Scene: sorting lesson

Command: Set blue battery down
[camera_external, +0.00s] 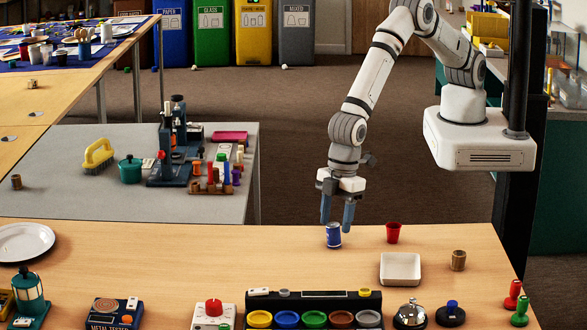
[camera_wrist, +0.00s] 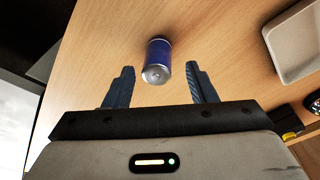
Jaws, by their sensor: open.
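The blue battery (camera_external: 334,235) stands on the wooden table near its far edge, left of a red cup. In the wrist view the blue battery (camera_wrist: 158,62) shows its blue side and silver end, between and a little beyond my two fingers. My gripper (camera_external: 338,214) is open, with its fingers just above and around the battery's top in the external view. In the wrist view my gripper (camera_wrist: 160,86) shows a clear gap on each side of the battery. Nothing is held.
A red cup (camera_external: 393,232), a white tray (camera_external: 400,283) and a brown cylinder (camera_external: 458,260) stand to the right. A sorter with coloured bowls (camera_external: 313,294) lies in front. The table left of the battery is clear up to a white plate (camera_external: 26,241).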

